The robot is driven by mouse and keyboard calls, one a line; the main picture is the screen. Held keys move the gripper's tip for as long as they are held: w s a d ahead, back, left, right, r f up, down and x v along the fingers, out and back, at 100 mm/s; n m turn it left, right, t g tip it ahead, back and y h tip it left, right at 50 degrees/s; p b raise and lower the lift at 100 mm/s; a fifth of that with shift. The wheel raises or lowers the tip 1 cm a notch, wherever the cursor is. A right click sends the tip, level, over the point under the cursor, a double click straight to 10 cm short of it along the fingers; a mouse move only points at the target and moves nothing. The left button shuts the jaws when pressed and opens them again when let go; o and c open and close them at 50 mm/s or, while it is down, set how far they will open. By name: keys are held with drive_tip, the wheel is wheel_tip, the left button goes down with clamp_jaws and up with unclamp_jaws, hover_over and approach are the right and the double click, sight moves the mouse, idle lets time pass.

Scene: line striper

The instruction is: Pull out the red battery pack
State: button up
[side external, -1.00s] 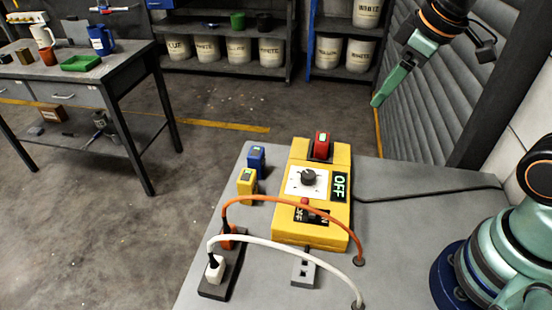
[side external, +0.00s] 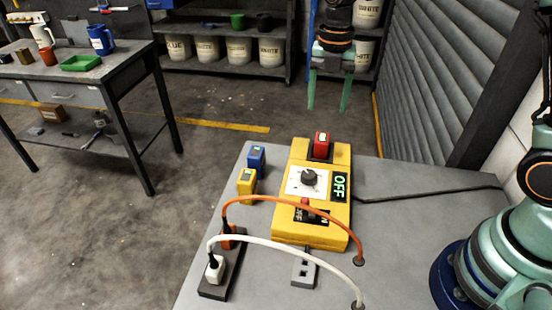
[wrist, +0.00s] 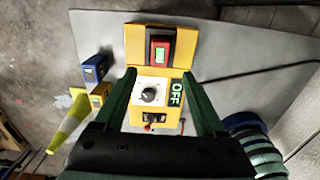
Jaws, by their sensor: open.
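The red battery pack (side external: 321,145) sits upright in a dark slot at the far end of the yellow control box (side external: 312,221). In the wrist view the red pack (wrist: 160,54) shows a small green display and lies beyond the fingertips, roughly between their lines. My gripper (side external: 327,108) is open and empty, pointing down above and behind the box in the side view. The wrist view shows its two green fingers (wrist: 160,73) spread wide, with nothing between them. The pack and the fingers are apart.
A blue pack (side external: 256,159) and a yellow pack (side external: 246,182) stand left of the box. An orange cable (side external: 290,203) and a white cable (side external: 290,246) arch from a power strip (side external: 221,276) across the front. The box's green display (side external: 340,187) reads OFF. The grey tabletop right of it is mostly clear.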

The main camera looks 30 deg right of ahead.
sight(323, 137)
drive_tip(key=shift+f, duration=5)
drive_tip(key=shift+c, duration=0.3)
clamp_jaws()
drive_tip(key=shift+r, duration=0.8)
drive_tip(key=shift+r, duration=2.25)
